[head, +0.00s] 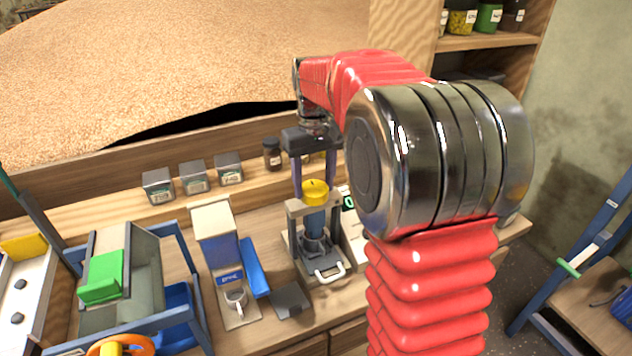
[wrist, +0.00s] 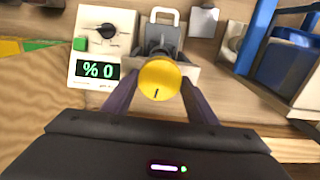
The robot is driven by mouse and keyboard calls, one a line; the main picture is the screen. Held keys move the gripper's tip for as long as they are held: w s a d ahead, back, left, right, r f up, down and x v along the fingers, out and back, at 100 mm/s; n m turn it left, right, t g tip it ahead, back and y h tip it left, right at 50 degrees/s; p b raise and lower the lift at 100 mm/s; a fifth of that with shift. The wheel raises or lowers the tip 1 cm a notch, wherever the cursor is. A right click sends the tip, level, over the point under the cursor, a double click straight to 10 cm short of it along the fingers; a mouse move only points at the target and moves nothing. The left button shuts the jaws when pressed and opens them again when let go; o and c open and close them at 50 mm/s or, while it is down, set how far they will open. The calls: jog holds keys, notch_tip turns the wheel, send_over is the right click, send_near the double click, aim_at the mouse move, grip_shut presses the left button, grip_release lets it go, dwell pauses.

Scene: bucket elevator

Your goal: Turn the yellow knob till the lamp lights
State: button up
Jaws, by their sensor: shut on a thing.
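The yellow knob (head: 315,191) tops a grey and blue press-like unit on the bench. It also shows in the wrist view (wrist: 160,77), with a short dark mark near its edge. My gripper (head: 315,200) reaches down from above, its two purple fingers on opposite sides of the knob. In the wrist view my gripper (wrist: 160,88) is shut on the knob. A white box with a green digital display (wrist: 98,70) stands beside the unit and reads "% 0" as seen there. I cannot make out a lit lamp.
A white and blue machine (head: 220,250) stands left of the unit, near a dark square pad (head: 291,301). Labelled tins (head: 194,177) and a jar (head: 272,154) line the back ledge.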

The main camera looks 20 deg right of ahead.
jog(key=shift+m, duration=0.3)
jog(key=m, duration=0.4)
jog(key=shift+m, duration=2.3)
jog(key=o, duration=1.1)
jog(key=shift+c, duration=0.2)
